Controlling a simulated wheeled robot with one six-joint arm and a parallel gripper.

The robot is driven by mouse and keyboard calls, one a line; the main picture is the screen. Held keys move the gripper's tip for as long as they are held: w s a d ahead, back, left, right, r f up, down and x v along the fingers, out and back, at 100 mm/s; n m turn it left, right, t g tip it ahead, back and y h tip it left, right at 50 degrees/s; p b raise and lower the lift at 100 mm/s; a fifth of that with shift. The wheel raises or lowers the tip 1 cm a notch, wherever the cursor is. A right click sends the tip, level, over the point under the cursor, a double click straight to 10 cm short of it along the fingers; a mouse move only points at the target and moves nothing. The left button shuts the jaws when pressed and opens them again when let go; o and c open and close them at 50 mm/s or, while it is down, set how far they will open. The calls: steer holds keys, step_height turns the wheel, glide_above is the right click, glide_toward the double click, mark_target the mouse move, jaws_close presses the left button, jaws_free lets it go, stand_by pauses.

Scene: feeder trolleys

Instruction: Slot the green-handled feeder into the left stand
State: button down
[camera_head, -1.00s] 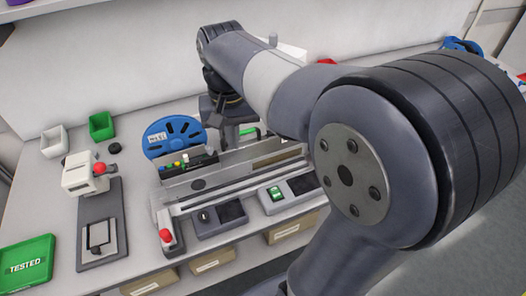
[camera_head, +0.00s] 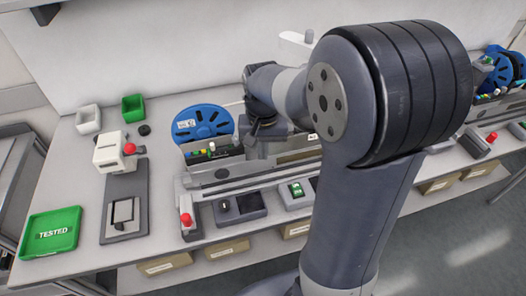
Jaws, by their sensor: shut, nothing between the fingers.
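The left stand (camera_head: 186,190) is a long grey rail fixture on the bench, with a red knob at its front left end. A feeder-like unit with a blue reel (camera_head: 203,123) stands upright along its back. I cannot tell whether it is seated in the stand. No green handle shows clearly now; my arm covers the middle and right of the stand. My gripper (camera_head: 262,147) points down over the back of the stand, right of the blue reel. It is shut and empty, with its fingertips mostly hidden.
A green tray marked TESTED (camera_head: 52,234) and a white device with a red knob (camera_head: 118,155) are at left. White (camera_head: 88,120) and green (camera_head: 133,108) bins stand behind. Another stand with a red knob (camera_head: 477,142) and blue reels (camera_head: 497,72) are at right. Small boxes hang below the bench edge.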

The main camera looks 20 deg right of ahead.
steer(key=shift+w, duration=0.3)
steer(key=shift+d, duration=0.1)
steer(key=shift+w+d+p, duration=0.2)
steer(key=shift+w+p, duration=0.1)
steer(key=shift+w, duration=0.5)
steer(key=shift+s, duration=0.1)
